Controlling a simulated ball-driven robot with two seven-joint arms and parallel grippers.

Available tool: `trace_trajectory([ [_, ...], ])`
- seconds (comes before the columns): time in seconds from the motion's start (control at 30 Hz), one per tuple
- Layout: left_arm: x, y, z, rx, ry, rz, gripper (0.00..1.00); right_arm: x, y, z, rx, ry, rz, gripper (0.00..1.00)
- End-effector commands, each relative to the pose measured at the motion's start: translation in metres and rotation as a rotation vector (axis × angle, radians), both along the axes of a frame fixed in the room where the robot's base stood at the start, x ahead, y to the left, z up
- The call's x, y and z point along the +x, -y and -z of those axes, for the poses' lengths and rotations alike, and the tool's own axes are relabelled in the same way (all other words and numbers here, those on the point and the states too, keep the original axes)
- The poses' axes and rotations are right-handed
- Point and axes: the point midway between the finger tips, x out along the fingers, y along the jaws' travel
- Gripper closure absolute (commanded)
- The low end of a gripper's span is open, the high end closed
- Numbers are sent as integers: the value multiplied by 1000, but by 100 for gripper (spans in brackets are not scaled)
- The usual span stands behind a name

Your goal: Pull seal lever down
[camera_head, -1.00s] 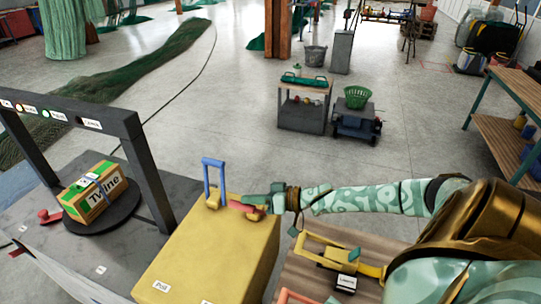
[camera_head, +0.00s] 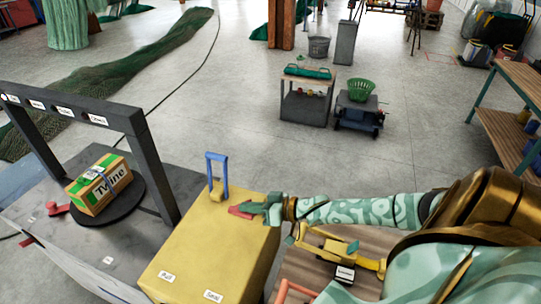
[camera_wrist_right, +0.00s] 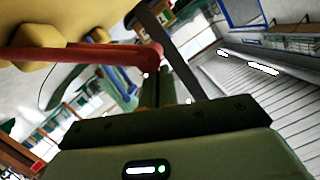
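A yellow box (camera_head: 215,240) carries a blue lever (camera_head: 217,172), a U-shaped handle standing upright, and a red lever (camera_head: 240,209) lying low. My left gripper is out of view.
A grey table (camera_head: 75,245) to the left holds a Twine carton (camera_head: 100,186) on a dark turntable under a dark frame (camera_head: 150,165). A wooden table (camera_head: 300,272) with a yellow device (camera_head: 340,247) lies beneath my right arm. Carts stand behind on open floor.

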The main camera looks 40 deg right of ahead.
Motion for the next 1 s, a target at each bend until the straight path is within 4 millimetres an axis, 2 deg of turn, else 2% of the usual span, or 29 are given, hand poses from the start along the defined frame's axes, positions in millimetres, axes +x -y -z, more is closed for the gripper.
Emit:
trace_trajectory([
  [0.03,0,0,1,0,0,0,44,-5,-3,7,-2,-13,-6,100],
  [0.27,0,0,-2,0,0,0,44,-17,4,5,-3,-18,-5,100],
  [0.7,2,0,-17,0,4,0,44,-96,60,-23,-3,-11,-2,100],
  [0.83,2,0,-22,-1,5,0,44,-116,74,-29,-2,-7,-1,100],
  [1.0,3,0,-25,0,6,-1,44,-131,85,-34,-1,-3,0,100],
])
